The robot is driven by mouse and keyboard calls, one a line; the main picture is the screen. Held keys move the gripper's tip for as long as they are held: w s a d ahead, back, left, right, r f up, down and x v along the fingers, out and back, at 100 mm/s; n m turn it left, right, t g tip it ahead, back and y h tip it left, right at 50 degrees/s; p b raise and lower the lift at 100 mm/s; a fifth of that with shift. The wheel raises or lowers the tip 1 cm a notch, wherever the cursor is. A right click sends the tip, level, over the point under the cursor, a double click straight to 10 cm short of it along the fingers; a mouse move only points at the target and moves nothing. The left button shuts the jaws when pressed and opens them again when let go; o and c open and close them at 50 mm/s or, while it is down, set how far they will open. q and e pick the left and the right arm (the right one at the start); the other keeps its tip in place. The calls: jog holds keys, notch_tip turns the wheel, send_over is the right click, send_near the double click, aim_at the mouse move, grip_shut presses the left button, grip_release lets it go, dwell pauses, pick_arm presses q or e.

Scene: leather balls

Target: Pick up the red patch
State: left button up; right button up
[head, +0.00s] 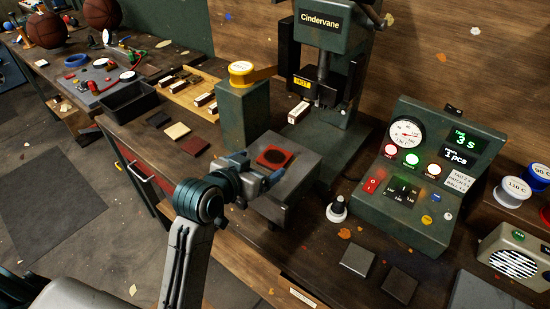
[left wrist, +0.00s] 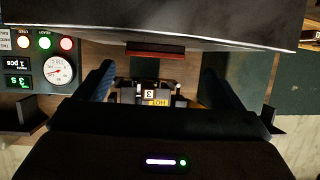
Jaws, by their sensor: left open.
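The red patch (head: 273,157) is a red square with a dark round centre. It lies flat on the grey metal block (head: 305,150) in front of the Cindervane press. In the left wrist view its thin red edge (left wrist: 155,48) shows along the dark block. My left gripper (head: 258,171) is at the near side of the block, close to the patch. In the left wrist view the left gripper (left wrist: 156,70) has its two fingers wide apart, with the patch edge between them in the picture and nothing held. My right gripper is not in view.
The Cindervane press (head: 325,60) stands behind the block, with a green post (head: 242,110) to its left. A green control box (head: 418,175) and a black-and-white knob (head: 337,209) are to the right. Dark and cream leather pieces (head: 177,131) lie left on the bench.

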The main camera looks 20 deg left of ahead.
aim_at(273, 158)
pick_arm(q)
jog(key=shift+w+d, duration=0.2)
jog(key=shift+w, duration=0.2)
jog(key=x, duration=0.1)
jog(key=p+x, duration=0.1)
jog(key=x, duration=0.1)
jog(key=shift+w+d, duration=0.2)
jog(key=shift+d, duration=0.1)
jog(key=shift+w+f, duration=0.25)
jog(key=shift+w, duration=0.05)
jog(key=shift+s, duration=0.1)
jog(key=shift+c, duration=0.4)
jog(key=c, duration=1)
